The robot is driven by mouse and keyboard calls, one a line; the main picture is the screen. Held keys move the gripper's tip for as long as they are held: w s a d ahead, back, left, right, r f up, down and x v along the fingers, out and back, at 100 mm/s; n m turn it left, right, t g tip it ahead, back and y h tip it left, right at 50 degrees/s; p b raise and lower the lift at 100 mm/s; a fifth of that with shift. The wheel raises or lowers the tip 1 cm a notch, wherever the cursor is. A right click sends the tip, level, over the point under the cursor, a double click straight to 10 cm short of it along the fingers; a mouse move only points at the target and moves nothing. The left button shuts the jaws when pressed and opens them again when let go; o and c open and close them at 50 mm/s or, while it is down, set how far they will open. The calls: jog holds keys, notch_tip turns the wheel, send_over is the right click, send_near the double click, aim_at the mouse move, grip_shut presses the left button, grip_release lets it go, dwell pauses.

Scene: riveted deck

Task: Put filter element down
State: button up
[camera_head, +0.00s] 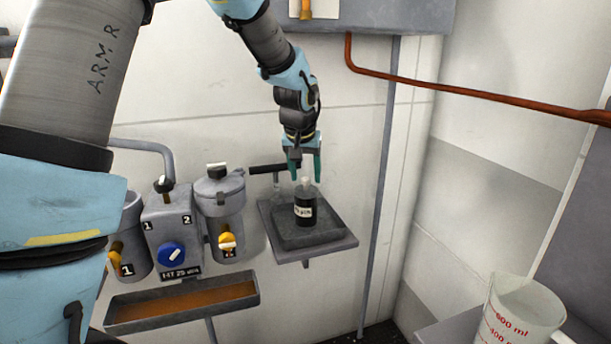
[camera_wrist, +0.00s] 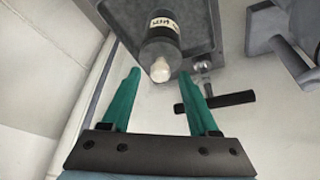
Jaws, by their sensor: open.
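The filter element is a dark cylinder (camera_head: 305,207) with a pale label and a white top. It stands upright on a small grey wall shelf (camera_head: 338,246) in the head view. My gripper (camera_head: 305,170) is just above it, pointing down, with its green fingers apart around the white tip. In the wrist view the dark cylinder (camera_wrist: 161,45) lies beyond the open fingertips (camera_wrist: 168,80), its white end nearest to me. Whether a finger touches it cannot be told.
A black-handled valve (camera_head: 268,169) sits on the wall just left of the shelf. Further left are a grey canister (camera_head: 220,200), a selector box with a blue knob (camera_head: 170,252) and a drip tray (camera_head: 183,303). A vertical pipe (camera_head: 379,190) runs right of the shelf. A measuring beaker (camera_head: 520,315) stands lower right.

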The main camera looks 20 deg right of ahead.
jog(key=b+v, duration=0.1)
jog(key=v, duration=1)
jog(key=shift+r+b, duration=0.2)
jog(key=shift+b, duration=0.1)
jog(key=shift+s+a, duration=0.1)
jog(key=shift+a, duration=0.05)
